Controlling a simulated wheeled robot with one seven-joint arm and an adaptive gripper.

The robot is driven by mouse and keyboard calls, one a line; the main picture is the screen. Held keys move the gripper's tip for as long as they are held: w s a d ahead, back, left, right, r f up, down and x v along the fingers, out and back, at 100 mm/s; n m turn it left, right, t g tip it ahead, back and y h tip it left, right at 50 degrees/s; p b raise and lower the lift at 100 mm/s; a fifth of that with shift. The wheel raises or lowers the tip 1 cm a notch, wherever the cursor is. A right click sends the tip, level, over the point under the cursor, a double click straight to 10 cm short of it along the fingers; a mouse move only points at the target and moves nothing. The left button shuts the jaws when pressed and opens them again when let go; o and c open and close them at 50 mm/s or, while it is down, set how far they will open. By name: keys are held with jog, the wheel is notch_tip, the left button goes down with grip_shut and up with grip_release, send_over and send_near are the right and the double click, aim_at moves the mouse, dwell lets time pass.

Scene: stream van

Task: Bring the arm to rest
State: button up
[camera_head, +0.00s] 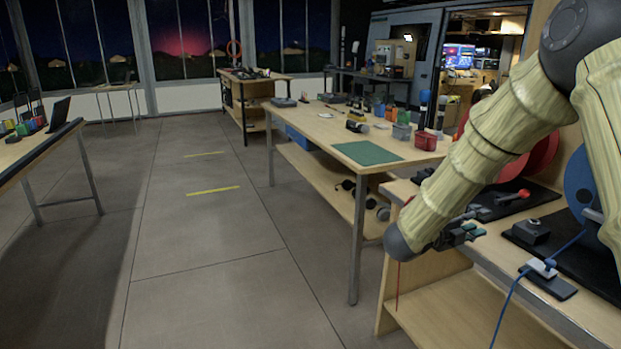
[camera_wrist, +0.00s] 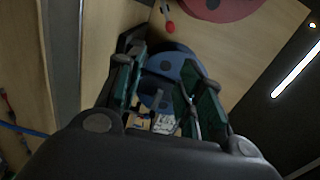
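My arm (camera_head: 500,140), in a pale ribbed sleeve, reaches in from the right edge of the head view and bends down to its dark wrist. My gripper (camera_head: 462,233) is partly hidden behind the wrist, close above the near edge of the right-hand bench (camera_head: 490,240). In the wrist view my gripper (camera_wrist: 165,80) shows its two dark green fingers spread apart. A blue disc (camera_wrist: 172,62) shows in the gap beyond them. I see nothing clearly held.
A worktable with a green mat (camera_head: 366,153) stands beyond. The floor (camera_head: 220,260) at left is clear.

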jog(key=s+a+f+n+t+y, duration=0.2)
jog(key=s+f+n+t, duration=0.1)
jog(key=s+f+n, duration=0.4)
jog(key=s+a+f+n+y, duration=0.1)
jog(key=a+f+n+y, duration=0.2)
jog(key=f, duration=0.6)
jog(key=s+a+f+n+y, duration=0.1)
jog(key=f+n+y, duration=0.25)
jog(key=f, duration=0.55)
jog(key=s+a+f+n+g+y, duration=0.25)
jog(key=s+f+n, duration=0.25)
jog(key=s+f, duration=0.5)
jog(key=s+a+f+n+g+y, duration=0.15)
jog(key=s+a+f+n, duration=0.3)
jog(key=s+f, duration=0.5)
jog(key=s+a+f+n+g+y, duration=0.2)
jog(key=s+f+n+g, duration=0.15)
jog(key=s, duration=0.85)
jog(key=s+a+f+n+g+y, duration=0.2)
jog(key=s+f+n, duration=0.15)
jog(key=s, duration=0.85)
notch_tip(320, 180, up, 20)
jog(key=p, duration=1.9)
jog(key=shift+a, duration=0.2)
jog(key=shift+s, duration=0.1)
